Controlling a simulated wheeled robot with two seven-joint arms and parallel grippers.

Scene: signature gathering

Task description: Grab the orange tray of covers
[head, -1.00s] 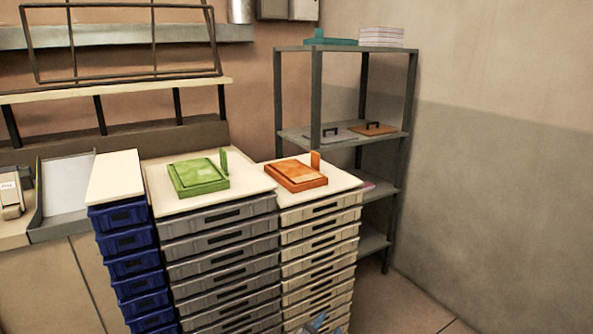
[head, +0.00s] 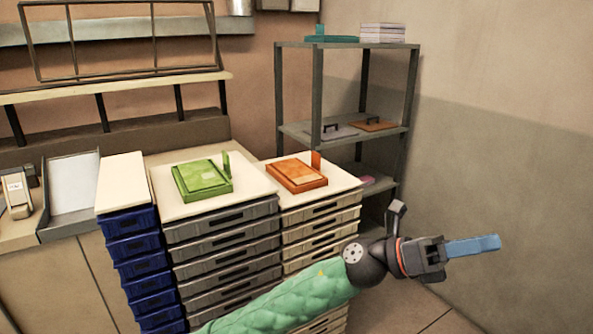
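The orange tray (head: 297,176) lies on the white top of the cream drawer stack, with an upright orange tab at its back right corner. Its inner panel is orange too. My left gripper (head: 485,245) is in front of and to the right of that stack, apart from the tray. Its blue fingers point right, away from the tray. They overlap side-on, so I cannot tell whether they are open. Nothing shows in them. My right gripper is out of view.
A green tray (head: 203,178) lies on the grey drawer stack (head: 222,220), left of the orange one. Blue drawers (head: 133,248) stand further left. A grey metal shelf (head: 345,131) stands behind, holding books (head: 383,33) and flat boards. Floor at the right is clear.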

